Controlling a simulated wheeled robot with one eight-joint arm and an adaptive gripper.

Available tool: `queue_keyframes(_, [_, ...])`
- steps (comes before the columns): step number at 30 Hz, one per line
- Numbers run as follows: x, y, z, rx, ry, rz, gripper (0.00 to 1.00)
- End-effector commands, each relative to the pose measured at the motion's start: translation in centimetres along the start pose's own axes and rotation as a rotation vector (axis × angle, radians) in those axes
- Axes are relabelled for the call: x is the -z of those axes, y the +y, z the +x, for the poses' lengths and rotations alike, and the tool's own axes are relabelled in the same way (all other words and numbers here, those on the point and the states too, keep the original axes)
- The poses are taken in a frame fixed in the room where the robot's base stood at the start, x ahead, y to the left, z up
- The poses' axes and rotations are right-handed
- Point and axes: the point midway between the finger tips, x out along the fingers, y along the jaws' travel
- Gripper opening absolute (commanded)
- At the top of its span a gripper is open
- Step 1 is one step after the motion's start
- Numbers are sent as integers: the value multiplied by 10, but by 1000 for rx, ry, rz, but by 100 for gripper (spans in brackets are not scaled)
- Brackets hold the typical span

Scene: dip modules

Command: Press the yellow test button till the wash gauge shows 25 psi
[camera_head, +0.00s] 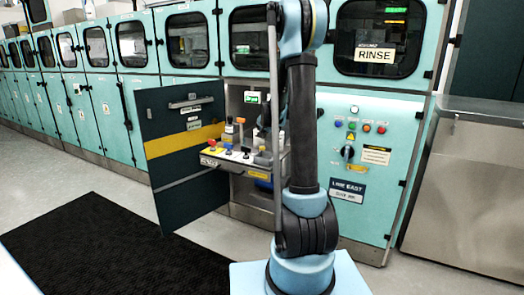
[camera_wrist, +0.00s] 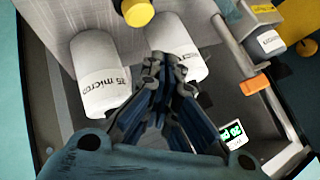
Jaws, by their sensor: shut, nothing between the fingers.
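My gripper (camera_wrist: 166,68) is shut and empty in the wrist view, its fingertips beside two white cylinders inside an open cabinet bay. A round yellow knob or cap (camera_wrist: 137,11) shows at the top edge, up and left of the fingertips; I cannot tell whether it is the test button. A small display or sign (camera_wrist: 236,135) with green and white characters is right of the fingers. Its text is tilted and hard to read, so I cannot confirm a gauge value. In the head view my arm hides most of the gripper.
The left white cylinder (camera_wrist: 103,78) and right white cylinder (camera_wrist: 178,44) carry dark print. An orange clip (camera_wrist: 255,84) sits on a grey rail. The dark cabinet door (camera_head: 158,150) stands open, left of a tray (camera_head: 222,162) with coloured knobs. A black mat (camera_head: 95,245) lies on the floor.

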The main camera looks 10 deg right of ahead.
Motion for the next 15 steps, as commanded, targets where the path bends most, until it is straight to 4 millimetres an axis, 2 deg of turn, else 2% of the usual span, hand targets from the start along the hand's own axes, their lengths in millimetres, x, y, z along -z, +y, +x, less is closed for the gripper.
queue_keyframes(6, [7, -7, -11, 0, 0, 0, 0])
queue_keyframes(15, [9, -9, -12, 0, 0, 0, 0])
